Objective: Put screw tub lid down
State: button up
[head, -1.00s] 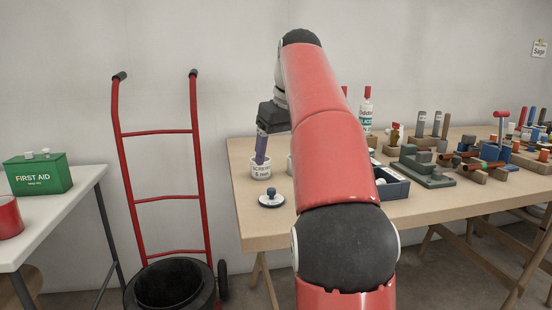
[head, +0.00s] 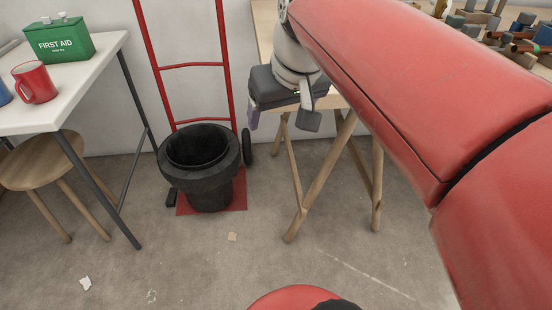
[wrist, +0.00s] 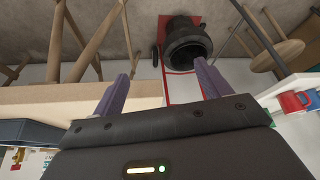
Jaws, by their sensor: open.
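My gripper (head: 282,118) is open and empty, with its two fingers spread and pointing down near the left end of the wooden workbench (head: 263,30). In the wrist view, my gripper (wrist: 160,72) shows two purple-grey fingers wide apart with nothing between them. The bench edge (wrist: 60,102) runs behind the left finger there. I can make out neither the screw tub nor its lid in either present view.
A black bin (head: 205,165) stands at the red hand truck (head: 190,66). The white table (head: 100,60) at left holds a green first-aid box (head: 60,42) and a red mug (head: 35,83). A wooden stool (head: 40,165) stands below. Trestle legs (head: 325,175) support the bench.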

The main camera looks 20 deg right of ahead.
jog(key=s+a+f, duration=0.3)
jog(key=s+f, duration=0.5)
jog(key=f, duration=0.4)
jog(key=shift+s+t, duration=0.3)
dwell(0.3)
